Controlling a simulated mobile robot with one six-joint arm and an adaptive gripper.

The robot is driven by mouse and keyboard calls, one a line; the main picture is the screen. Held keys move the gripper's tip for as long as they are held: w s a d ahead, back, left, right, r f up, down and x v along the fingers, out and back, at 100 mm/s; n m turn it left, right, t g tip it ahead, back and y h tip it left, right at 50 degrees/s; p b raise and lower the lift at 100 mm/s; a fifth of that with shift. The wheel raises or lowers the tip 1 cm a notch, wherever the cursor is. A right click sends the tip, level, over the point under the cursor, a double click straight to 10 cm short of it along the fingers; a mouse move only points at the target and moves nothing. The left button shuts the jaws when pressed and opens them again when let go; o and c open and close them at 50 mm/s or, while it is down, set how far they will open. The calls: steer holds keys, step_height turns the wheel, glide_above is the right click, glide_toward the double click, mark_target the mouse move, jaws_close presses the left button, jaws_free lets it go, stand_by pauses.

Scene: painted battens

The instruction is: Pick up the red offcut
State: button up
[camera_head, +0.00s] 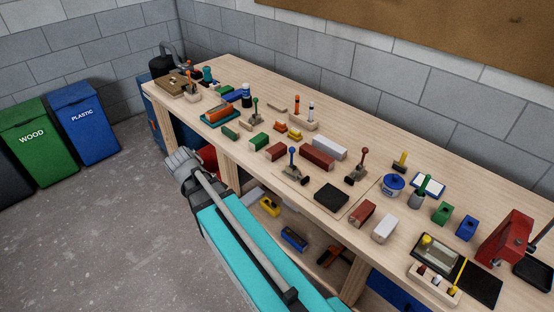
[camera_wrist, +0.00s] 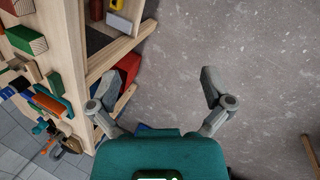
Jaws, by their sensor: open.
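Several red wooden blocks lie on the workbench in the head view: a short one (camera_head: 276,151) near the front edge, a long one (camera_head: 317,154) beside a white block, and another short one (camera_head: 362,213) farther right. I cannot tell which is the red offcut. My gripper (camera_head: 180,163) is in front of the bench's left part, beside its front edge and apart from the blocks. A red block (camera_wrist: 17,6) shows at that view's top left corner.
The workbench (camera_head: 225,70) is crowded with clamps, green blocks (camera_head: 259,141), an orange block in a teal tray, and a black pad (camera_head: 331,196). A red vise (camera_head: 505,238) stands at right. A lower shelf holds a yellow item (camera_head: 269,206). Open floor lies left, before the bins.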

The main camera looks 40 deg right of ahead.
steer(key=w+d+f+n+h+b, duration=0.1)
steer(key=w+d+n+h+b, duration=0.3)
steer(key=d, duration=0.6)
steer(key=w+d+f+n+h+b, duration=0.2)
steer(key=w+d+n+h+b, duration=0.3)
steer(key=d+n, duration=0.4)
steer(key=shift+w+d+b, duration=0.65)
steer(key=shift+w+b, duration=0.2)
steer(key=shift+b, duration=0.55)
steer(key=b, duration=0.3)
glide_toward(270, 151)
steer(key=x, duration=0.3)
steer(key=shift+w+d+f, duration=0.1)
steer(key=shift+d+f, duration=0.05)
steer(key=shift+f, duration=0.15)
steer(key=shift+d, duration=0.5)
steer(key=shift+f, duration=0.1)
steer(key=shift+b+x, duration=1.2)
steer(key=shift+x, duration=1.4)
